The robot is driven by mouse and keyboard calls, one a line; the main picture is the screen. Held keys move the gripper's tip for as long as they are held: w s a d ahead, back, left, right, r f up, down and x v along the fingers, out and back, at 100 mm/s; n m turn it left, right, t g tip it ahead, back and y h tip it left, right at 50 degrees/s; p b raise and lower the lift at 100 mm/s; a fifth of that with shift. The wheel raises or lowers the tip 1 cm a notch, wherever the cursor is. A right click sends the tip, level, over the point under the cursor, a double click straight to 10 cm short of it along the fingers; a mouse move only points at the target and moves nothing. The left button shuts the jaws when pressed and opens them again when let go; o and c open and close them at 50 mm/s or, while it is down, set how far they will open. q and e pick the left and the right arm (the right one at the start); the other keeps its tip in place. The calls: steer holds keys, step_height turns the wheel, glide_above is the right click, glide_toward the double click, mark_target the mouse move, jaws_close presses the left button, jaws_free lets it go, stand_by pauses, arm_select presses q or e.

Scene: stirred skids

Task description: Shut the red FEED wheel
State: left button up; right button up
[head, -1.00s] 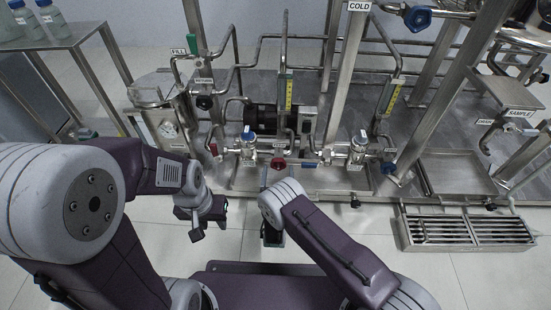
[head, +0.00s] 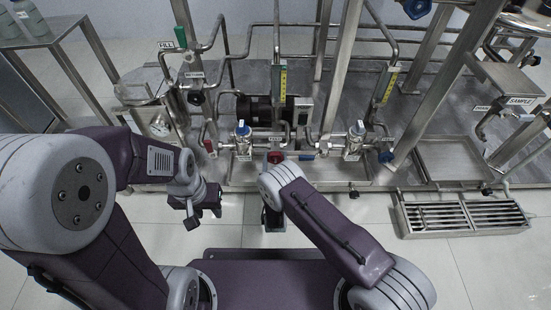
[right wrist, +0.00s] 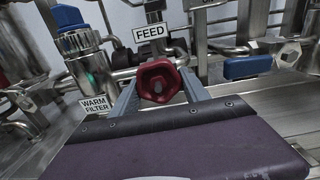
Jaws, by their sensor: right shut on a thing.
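The red FEED wheel (right wrist: 158,82) is in the middle of the right wrist view, just below the white FEED sign (right wrist: 150,33). My right gripper (right wrist: 159,85) has a finger on each side of the wheel and is shut on it. In the head view the red wheel (head: 275,157) shows just beyond the end of my right arm's purple link; the right fingertips are hidden there. My left gripper (head: 204,208) hangs over the floor at the left, apart from the pipework. I cannot tell whether its jaws are open.
A blue-topped valve with a WARM FILTER sign (right wrist: 95,104) stands left of the wheel, and a blue handle (right wrist: 247,67) is to its right. A slotted drain grate (head: 465,218) lies at the right.

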steer(key=m+p, duration=0.2)
steer(key=m, duration=0.1)
steer(key=shift+a+r, duration=0.1)
steer(key=shift+r, duration=0.05)
steer(key=m+p, duration=0.2)
steer(key=m, duration=0.2)
steer(key=shift+a, duration=0.1)
steer(key=m+p, duration=0.2)
steer(key=m, duration=0.2)
steer(key=shift+a+r, duration=0.1)
steer(key=m+p, duration=0.2)
steer(key=m, duration=0.2)
steer(key=shift+r, duration=0.1)
steer(key=m+p, duration=0.1)
steer(key=m, duration=0.2)
steer(key=shift+a+r+m+p, duration=0.1)
steer(key=shift+m+p, duration=0.3)
steer(key=m+p, duration=0.1)
steer(key=m, duration=0.2)
steer(key=shift+r+m+p, duration=0.1)
steer(key=shift+m+p, duration=0.2)
steer(key=m+p, duration=0.1)
steer(key=m, duration=0.2)
steer(key=shift+r+m, duration=0.1)
steer(key=shift+m, duration=0.2)
steer(key=shift+d+m+p, duration=0.2)
steer(key=shift+m+p, duration=0.75)
steer(key=shift+m, duration=1.05)
